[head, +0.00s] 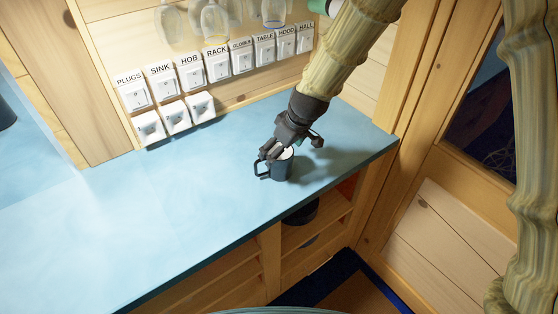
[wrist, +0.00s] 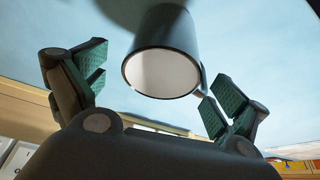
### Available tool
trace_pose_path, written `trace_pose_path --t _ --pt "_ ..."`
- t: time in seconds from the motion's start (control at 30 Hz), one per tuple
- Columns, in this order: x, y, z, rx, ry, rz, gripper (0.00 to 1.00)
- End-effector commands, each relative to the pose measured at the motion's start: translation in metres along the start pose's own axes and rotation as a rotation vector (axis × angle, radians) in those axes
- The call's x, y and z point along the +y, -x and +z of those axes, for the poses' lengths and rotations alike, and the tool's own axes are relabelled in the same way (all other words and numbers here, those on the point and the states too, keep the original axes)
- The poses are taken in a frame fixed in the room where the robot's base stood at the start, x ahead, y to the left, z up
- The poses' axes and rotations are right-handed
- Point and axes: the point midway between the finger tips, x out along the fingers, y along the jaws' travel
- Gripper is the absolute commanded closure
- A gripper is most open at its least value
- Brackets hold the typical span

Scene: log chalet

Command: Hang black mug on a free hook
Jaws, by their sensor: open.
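The black mug (head: 283,170) stands upright on the blue counter, near its front edge. It is dark outside and pale inside, and its handle points left in the head view. In the wrist view the mug (wrist: 178,30) shows its open rim toward me, between the two fingers. My gripper (head: 275,150) is over the mug's rim, pointing down. In the wrist view my gripper (wrist: 158,78) is open, with one finger on each side of the mug and the right finger close to the handle. I cannot tell if either finger touches it. No free hook can be made out.
The blue counter (head: 170,220) is clear left of the mug. Labelled switches (head: 218,66) and sockets (head: 176,117) line the back wall. Glasses (head: 214,25) hang upside down above them. Below the counter are open shelves (head: 318,225) with a dark round item. A wooden wall closes the right side.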

Motion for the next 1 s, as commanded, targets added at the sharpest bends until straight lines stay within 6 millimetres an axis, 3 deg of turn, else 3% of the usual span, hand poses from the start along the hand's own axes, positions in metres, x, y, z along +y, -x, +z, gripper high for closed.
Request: trace_pose_path --t 0.47,0.7,0.8,1.0 --pt "0.000 -0.012 0.000 0.000 0.000 0.000 0.03" --pt "0.000 -0.013 0.001 -0.001 -0.001 0.001 0.46" --pt "0.000 -0.013 0.002 -0.002 -0.001 0.000 0.60" --pt "-0.001 -0.015 0.003 -0.005 -0.001 -0.002 0.61"
